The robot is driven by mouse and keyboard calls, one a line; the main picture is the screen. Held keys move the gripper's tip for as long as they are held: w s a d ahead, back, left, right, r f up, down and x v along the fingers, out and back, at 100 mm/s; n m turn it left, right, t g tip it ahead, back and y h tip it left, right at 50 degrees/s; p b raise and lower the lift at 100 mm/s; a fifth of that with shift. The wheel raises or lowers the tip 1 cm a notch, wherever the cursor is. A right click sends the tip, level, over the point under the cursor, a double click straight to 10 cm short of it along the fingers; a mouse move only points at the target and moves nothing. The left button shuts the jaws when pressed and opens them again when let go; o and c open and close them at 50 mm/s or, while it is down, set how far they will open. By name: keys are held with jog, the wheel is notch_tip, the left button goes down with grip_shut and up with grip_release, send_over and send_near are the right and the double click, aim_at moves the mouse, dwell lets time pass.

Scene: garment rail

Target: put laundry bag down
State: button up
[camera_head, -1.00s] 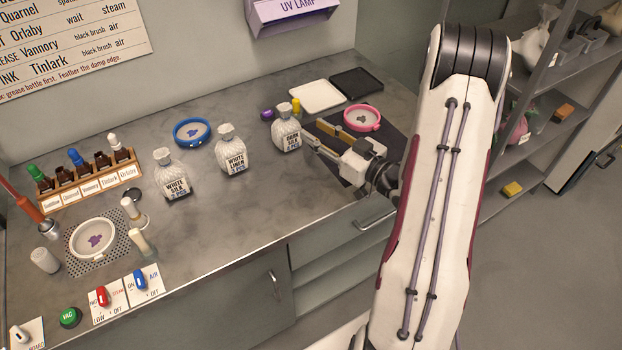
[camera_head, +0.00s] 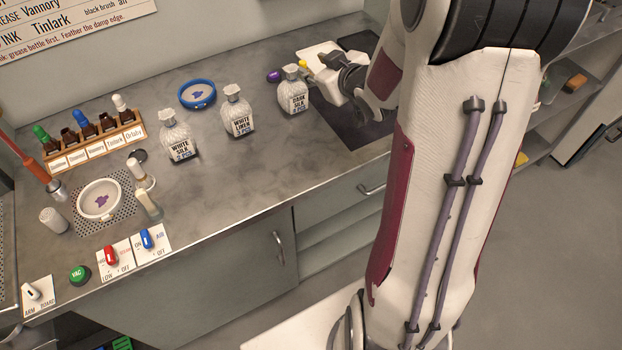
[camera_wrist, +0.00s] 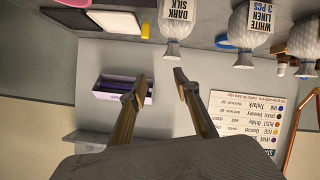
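The laundry bags are pale, textured and tied at the neck, and all stand upright on the bench. The dark silk bag (camera_head: 293,97) is furthest right, the white linen bag (camera_head: 238,113) in the middle, the white silk bag (camera_head: 178,140) left. My gripper's body (camera_head: 338,84) is just right of the dark silk bag in the head view; its fingers are mostly hidden there. In the wrist view, which is upside down, my gripper (camera_wrist: 160,77) is open and empty. The neck of the dark silk bag (camera_wrist: 175,42) lies just beyond the fingertips, apart from them. The white linen bag (camera_wrist: 250,25) also shows there.
A yellow item (camera_head: 303,63) and a purple one (camera_head: 274,76) stand behind the dark silk bag. A purple UV lamp box (camera_wrist: 120,90) is on the wall. The middle front bench is clear.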

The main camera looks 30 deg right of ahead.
jog(key=s+a+r+m+g+h, duration=0.25)
jog(key=s+a+r, duration=0.4)
jog(key=s, duration=0.35)
jog(key=s+a+g+y, duration=0.1)
jog(key=s+a+g, duration=0.1)
jog(key=s+a, duration=0.4)
jog(key=s+a+g+y, duration=0.2)
jog(key=s+a, duration=0.4)
jog(key=s, duration=0.9)
jog(key=shift+a+g, duration=0.15)
jog(key=shift+g, duration=0.3)
